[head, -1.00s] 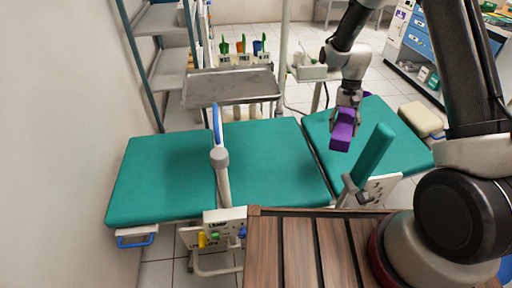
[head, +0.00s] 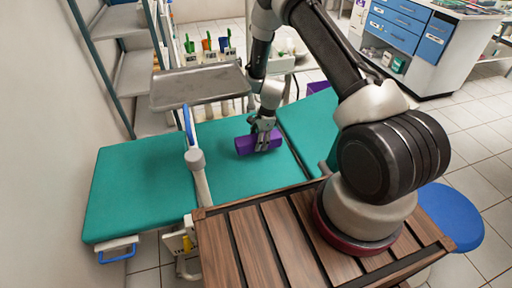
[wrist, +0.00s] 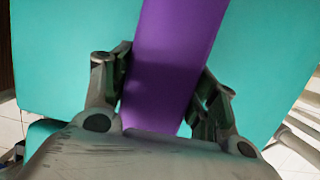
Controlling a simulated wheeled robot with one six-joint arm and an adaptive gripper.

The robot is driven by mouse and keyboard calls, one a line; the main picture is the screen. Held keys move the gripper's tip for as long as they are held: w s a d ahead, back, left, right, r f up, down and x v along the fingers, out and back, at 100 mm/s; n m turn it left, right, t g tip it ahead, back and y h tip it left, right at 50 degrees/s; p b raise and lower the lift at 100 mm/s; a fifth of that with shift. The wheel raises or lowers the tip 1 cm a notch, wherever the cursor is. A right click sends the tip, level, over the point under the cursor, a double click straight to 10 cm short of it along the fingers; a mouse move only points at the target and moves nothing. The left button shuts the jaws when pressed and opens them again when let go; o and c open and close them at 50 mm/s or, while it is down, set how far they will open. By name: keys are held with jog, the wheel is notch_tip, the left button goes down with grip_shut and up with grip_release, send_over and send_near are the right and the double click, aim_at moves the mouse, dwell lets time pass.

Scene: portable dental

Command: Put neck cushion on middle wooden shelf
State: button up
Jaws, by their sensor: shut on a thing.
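The purple neck cushion (head: 245,144) is a block-shaped piece held between the fingers of my gripper (head: 264,133), over the middle section of the green dental chair. In the wrist view the cushion (wrist: 172,55) runs lengthwise between both fingers of my gripper (wrist: 165,100), which is shut on it. Green padding lies behind it. I cannot tell whether the cushion touches the padding. A slatted wooden top (head: 240,235) lies at the front, under my arm's base. I cannot identify a middle wooden shelf for certain.
The green dental chair (head: 135,190) stretches across the middle. A grey metal tray (head: 200,87) stands behind it, near a rack with grey shelves (head: 135,75) at left. A pole with a blue top (head: 190,125) rises beside the gripper. A blue stool (head: 452,215) stands at right.

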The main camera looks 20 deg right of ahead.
jog(key=shift+d+x, duration=0.2)
jog(key=shift+x, duration=0.7)
jog(key=shift+d+x, duration=0.25)
jog(key=shift+x, duration=0.65)
jog(key=shift+f, duration=0.2)
jog(key=o, duration=1.2)
